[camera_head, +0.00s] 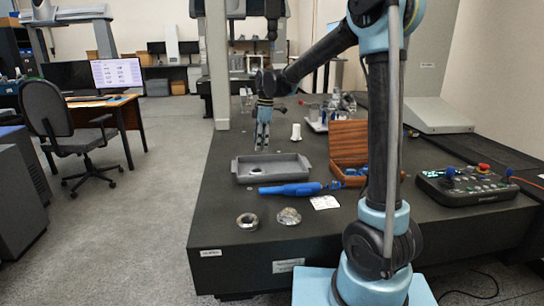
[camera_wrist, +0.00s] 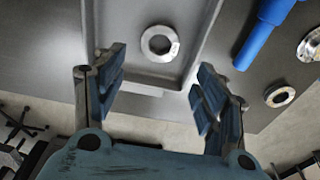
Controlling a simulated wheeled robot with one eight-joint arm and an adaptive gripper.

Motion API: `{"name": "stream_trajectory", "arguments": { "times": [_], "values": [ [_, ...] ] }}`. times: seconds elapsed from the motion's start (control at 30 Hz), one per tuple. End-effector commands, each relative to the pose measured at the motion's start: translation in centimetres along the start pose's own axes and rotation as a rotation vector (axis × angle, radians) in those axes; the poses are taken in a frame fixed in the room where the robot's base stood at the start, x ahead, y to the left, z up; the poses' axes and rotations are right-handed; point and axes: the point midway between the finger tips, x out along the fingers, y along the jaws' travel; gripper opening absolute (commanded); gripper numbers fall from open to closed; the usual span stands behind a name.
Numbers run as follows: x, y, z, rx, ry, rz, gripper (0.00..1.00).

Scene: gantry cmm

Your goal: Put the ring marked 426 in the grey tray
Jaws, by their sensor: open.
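A metal ring (camera_wrist: 161,43) lies flat on the floor of the grey tray (camera_wrist: 184,75) in the wrist view. It has small marks on its face, too small to read. The tray (camera_head: 272,180) stands near the table's left edge in the head view. A second ring (camera_head: 247,221) lies on the dark table in front of the tray; it also shows in the wrist view (camera_wrist: 280,97), its number unreadable. My gripper (camera_head: 262,148) points down over the tray's far side, open and empty. In the wrist view its fingers (camera_wrist: 162,68) are apart, with the first ring beyond them.
A blue tool (camera_head: 290,188) lies just in front of the tray. A faceted metal part (camera_head: 289,216) and a white label (camera_head: 325,202) lie nearby.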

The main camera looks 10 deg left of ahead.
Motion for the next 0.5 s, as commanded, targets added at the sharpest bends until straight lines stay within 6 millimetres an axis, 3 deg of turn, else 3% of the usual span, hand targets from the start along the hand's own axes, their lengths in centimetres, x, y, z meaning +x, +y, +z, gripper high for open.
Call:
{"name": "stream_trajectory", "arguments": {
  "times": [0.27,0.5],
  "values": [
    [-0.6,-0.6,0.9,0.03,-0.001,0.004,0.66],
    [-2.4,-3.9,5.5,0.205,-0.006,0.031,0.66]
  ]
}}
